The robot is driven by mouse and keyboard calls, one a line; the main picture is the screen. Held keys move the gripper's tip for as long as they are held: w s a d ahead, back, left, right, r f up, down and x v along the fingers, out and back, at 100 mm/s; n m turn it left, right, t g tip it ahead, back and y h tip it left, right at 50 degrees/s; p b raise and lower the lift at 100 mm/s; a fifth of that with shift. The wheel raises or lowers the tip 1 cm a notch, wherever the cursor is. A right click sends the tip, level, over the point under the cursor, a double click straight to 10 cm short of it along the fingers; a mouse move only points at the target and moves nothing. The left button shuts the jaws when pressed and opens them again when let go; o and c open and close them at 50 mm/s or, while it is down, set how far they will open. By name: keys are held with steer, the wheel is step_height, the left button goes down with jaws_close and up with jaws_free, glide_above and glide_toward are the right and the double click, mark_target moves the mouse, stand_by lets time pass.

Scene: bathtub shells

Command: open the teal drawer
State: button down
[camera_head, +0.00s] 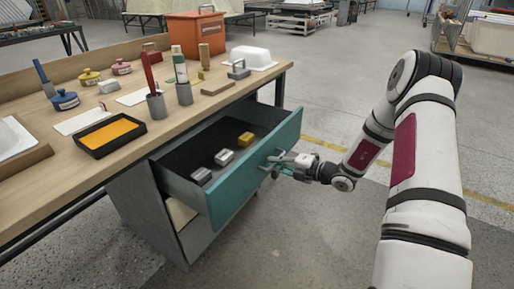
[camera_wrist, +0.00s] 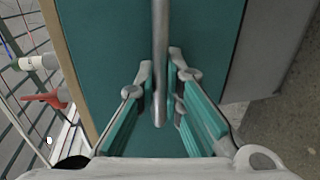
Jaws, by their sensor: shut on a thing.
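The teal drawer (camera_head: 232,190) under the workbench stands pulled well out, and its dark inside shows in the head view. Its teal front fills much of the wrist view (camera_wrist: 105,45). A grey metal bar handle (camera_wrist: 160,50) runs down the middle of that view. My gripper (camera_head: 278,163) is at the drawer front, shut on the handle. In the wrist view its fingers (camera_wrist: 164,85) lie on both sides of the bar.
The wooden workbench (camera_head: 60,195) carries an orange toolbox (camera_head: 197,35), cups with tools, small coloured pots and a black tray with an orange inside (camera_head: 109,135). The floor (camera_head: 310,240) in front of the drawer is clear.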

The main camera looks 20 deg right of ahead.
steer(key=f+p+v, duration=0.1)
steer(key=p+v, duration=0.1)
steer(key=v, duration=0.5)
steer(key=shift+s+d+f, duration=0.25)
steer(key=shift+s+f, duration=0.05)
steer(key=shift+s, duration=0.1)
steer(key=c, duration=1.7)
jaws_free()
steer(key=shift+d, duration=0.1)
steer(key=v, duration=1.1)
steer(key=shift+s+d+r, duration=0.15)
steer(key=shift+s, duration=0.2)
